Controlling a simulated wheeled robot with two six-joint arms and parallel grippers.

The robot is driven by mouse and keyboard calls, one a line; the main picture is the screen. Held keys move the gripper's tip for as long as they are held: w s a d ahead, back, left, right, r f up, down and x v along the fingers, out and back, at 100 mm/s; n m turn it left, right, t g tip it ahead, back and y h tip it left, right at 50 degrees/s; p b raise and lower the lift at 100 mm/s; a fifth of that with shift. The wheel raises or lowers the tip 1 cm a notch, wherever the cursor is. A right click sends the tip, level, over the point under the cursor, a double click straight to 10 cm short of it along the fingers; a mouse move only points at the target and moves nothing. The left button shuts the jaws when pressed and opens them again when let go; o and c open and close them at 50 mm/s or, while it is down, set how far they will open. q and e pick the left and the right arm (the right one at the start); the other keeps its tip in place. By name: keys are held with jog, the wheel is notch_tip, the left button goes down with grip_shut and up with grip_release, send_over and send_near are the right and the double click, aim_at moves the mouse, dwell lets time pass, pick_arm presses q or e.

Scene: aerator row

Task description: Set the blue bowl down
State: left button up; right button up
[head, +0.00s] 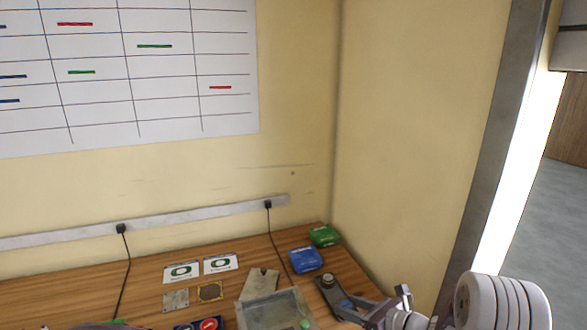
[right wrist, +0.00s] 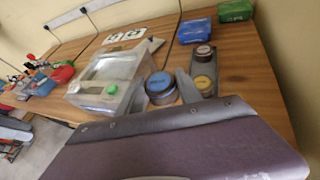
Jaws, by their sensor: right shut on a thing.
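The blue bowl (right wrist: 161,86) shows in the right wrist view as a small round blue thing with a greyish top, between the two grey fingers of my right gripper (right wrist: 163,94). The gripper is shut on it. In the head view only a small bit of blue (head: 347,304) shows at my right gripper (head: 349,309), low in the picture over the right part of the desk. I cannot tell whether the bowl touches the desk or hangs just above it. My left gripper is not in view.
A dark narrow tray (right wrist: 191,65) with a dark-topped pot (right wrist: 203,52) and a yellow-topped pot (right wrist: 203,83) lies right beside the bowl. A clear-topped box (right wrist: 104,76) with a green knob stands left. Blue box (head: 306,260) and green box (head: 324,236) stand near the wall corner.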

jog(key=s+d+f+m+t+h, duration=0.1)
jog(key=s+d+f+m+h, duration=0.1)
jog(key=s+d+f, duration=0.5)
jog(key=s+a+f+n+g+y, duration=0.2)
jog(key=s+a+n+g+y, duration=0.1)
jog(key=s, duration=0.5)
jog(key=shift+s+a+n+y, duration=0.25)
jog(key=shift+a+n+y, duration=0.15)
jog(key=shift+n, duration=0.4)
jog(key=shift+d+r, duration=0.1)
jog(key=shift+r, duration=0.05)
